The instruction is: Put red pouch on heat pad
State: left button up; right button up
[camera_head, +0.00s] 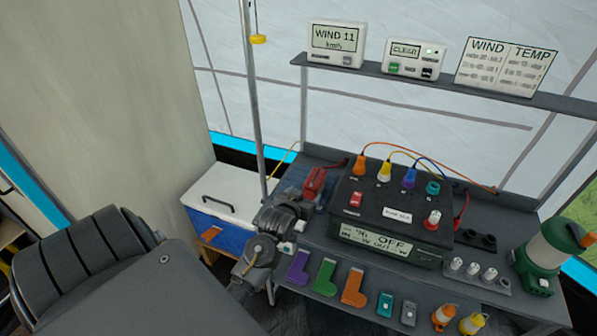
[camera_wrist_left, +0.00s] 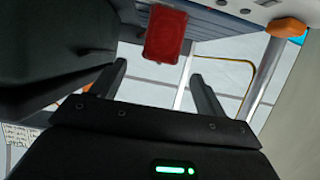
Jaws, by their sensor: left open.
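A red pouch-like block (camera_head: 315,182) is at the left end of the grey table, left of the dark power box. In the left wrist view a red block (camera_wrist_left: 165,36) shows just beyond the fingertips, roughly in line with the gap between them. My left gripper (camera_head: 291,212) is just below and left of the red block in the head view; its fingers (camera_wrist_left: 158,70) are apart with nothing between them. The arm partly covers the table's left end. I cannot make out for certain which surface is the heat pad. My right gripper is not in view.
The dark power box (camera_head: 392,213) has coloured plugs and a display reading OFF. Purple (camera_head: 298,267), green (camera_head: 323,276) and orange (camera_head: 353,287) pieces line the table's front. A blue and white cooler (camera_head: 219,205) stands left. A green lantern (camera_head: 547,257) is at the right. A pole rises behind the gripper.

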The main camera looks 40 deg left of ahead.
pick_arm(q)
jog(key=shift+v, duration=2.35)
jog(key=s+d+f+m+g+h, duration=0.25)
jog(key=s+d, duration=0.25)
jog(key=s, duration=0.4)
jog(key=s+d+f+m+g+h, duration=0.1)
jog(key=s+d+f+g, duration=0.25)
jog(key=s+d, duration=0.35)
jog(key=s+d+f+m+g+h, duration=0.15)
jog(key=s+d+g, duration=0.25)
jog(key=s, duration=0.6)
notch_tip(320, 180, down, 29)
jog(key=s+m, duration=0.1)
jog(key=s+a+f+g, duration=0.2)
jog(key=s+a+f, duration=0.1)
jog(key=s+f, duration=1)
jog(key=s, duration=0.3)
jog(key=shift+f+y, duration=0.3)
jog(key=shift+f, duration=0.05)
